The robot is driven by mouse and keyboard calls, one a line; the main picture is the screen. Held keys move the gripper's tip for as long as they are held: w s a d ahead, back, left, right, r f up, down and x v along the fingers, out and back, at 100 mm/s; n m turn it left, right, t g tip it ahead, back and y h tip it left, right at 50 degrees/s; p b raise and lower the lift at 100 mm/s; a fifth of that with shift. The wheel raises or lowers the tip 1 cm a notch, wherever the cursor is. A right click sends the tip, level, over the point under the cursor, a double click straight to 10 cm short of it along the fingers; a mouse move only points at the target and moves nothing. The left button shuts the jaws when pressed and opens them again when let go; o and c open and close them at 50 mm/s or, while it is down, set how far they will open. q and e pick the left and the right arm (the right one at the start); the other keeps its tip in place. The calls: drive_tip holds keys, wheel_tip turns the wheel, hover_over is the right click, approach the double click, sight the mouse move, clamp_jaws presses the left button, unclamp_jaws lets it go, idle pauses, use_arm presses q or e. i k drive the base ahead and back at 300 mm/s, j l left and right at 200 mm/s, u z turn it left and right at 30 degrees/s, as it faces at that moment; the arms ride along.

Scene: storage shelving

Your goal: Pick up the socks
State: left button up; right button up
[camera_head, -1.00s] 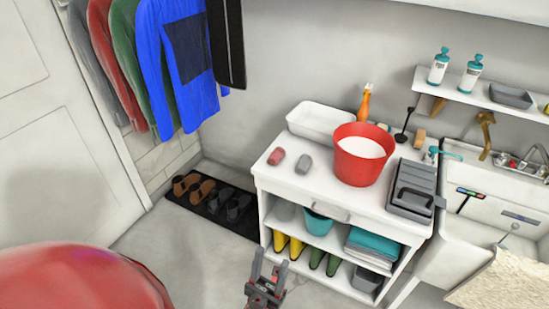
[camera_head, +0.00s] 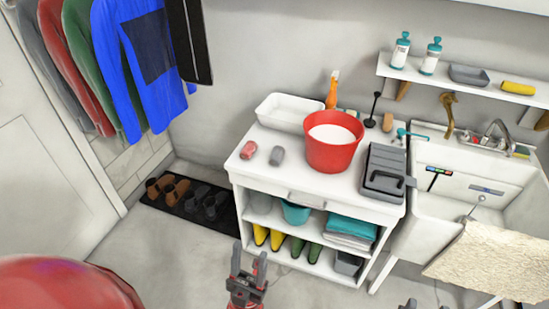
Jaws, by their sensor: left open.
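Two small rolled bundles that look like the socks lie on the white cabinet top, near its left end. One is red (camera_head: 248,149) and the other is grey (camera_head: 277,156), a small gap apart. My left gripper (camera_head: 249,257) is at the bottom middle, in front of the cabinet, lower in the picture than both bundles. Its two fingers are apart with nothing between them. Dark tips at the bottom edge, right of centre, look like part of my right gripper (camera_head: 421,305); most of it is cut off.
The white cabinet (camera_head: 292,185) also bears a red bucket (camera_head: 332,155), a white tray (camera_head: 280,106) and a grey toolbox (camera_head: 385,170). Boots and towels fill its lower shelves. A sink (camera_head: 433,205) stands at right. Shoes lie on a dark mat (camera_head: 150,200) at left.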

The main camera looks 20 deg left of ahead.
sight(278, 152)
drive_tip(key=i+j+z, duration=0.1)
drive_tip(key=j, duration=0.3)
drive_tip(key=i+j+z, duration=0.1)
drive_tip(key=j, duration=0.25)
drive_tip(key=i+j, duration=0.2)
drive_tip(key=j, duration=0.2)
drive_tip(key=z, duration=0.05)
